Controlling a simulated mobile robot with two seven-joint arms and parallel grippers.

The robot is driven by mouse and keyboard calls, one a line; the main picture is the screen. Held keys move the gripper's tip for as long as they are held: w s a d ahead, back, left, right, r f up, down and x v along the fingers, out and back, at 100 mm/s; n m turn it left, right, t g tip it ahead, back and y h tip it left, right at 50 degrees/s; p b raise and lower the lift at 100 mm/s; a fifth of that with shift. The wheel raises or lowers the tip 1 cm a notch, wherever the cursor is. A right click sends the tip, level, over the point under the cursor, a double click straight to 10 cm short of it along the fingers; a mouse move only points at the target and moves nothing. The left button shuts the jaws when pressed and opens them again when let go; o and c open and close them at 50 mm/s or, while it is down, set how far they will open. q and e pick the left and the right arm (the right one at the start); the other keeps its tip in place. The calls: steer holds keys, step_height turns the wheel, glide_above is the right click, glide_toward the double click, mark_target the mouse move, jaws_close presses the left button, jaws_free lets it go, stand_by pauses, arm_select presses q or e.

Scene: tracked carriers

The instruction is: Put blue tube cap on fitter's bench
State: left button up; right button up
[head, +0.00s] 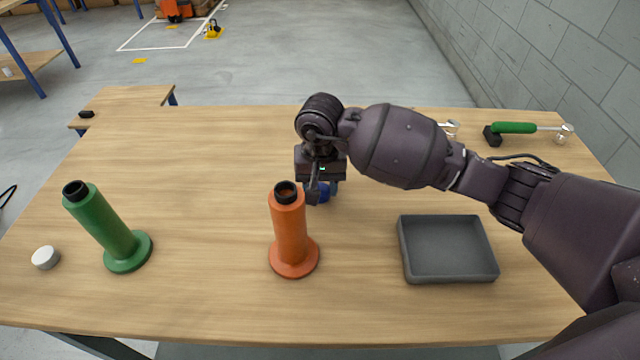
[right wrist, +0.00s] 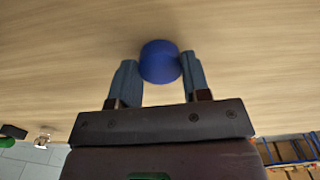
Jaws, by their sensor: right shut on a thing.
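The blue tube cap (right wrist: 160,62) is between the two fingers of my right gripper (right wrist: 157,78) in the right wrist view. The fingers are shut on its sides. In the head view the cap (head: 318,193) is partly hidden by my right gripper (head: 322,190), just behind the orange tube. The fitter's bench (head: 200,160) is the wooden-topped table under it. I cannot tell whether the cap touches the bench top or is slightly above it. My left gripper is not in view.
An orange tube (head: 291,235) and a green tube (head: 108,230) stand on round bases. A white cap (head: 45,257) lies far left. A grey tray (head: 448,277) is at right, a green-handled hammer (head: 513,128) behind it. The bench's left middle is clear.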

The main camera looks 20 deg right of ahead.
steer(key=shift+f, duration=0.15)
steer(key=o, duration=0.9)
steer(key=shift+r, duration=0.2)
step_height(320, 180, up, 12)
steer(key=shift+p, duration=0.35)
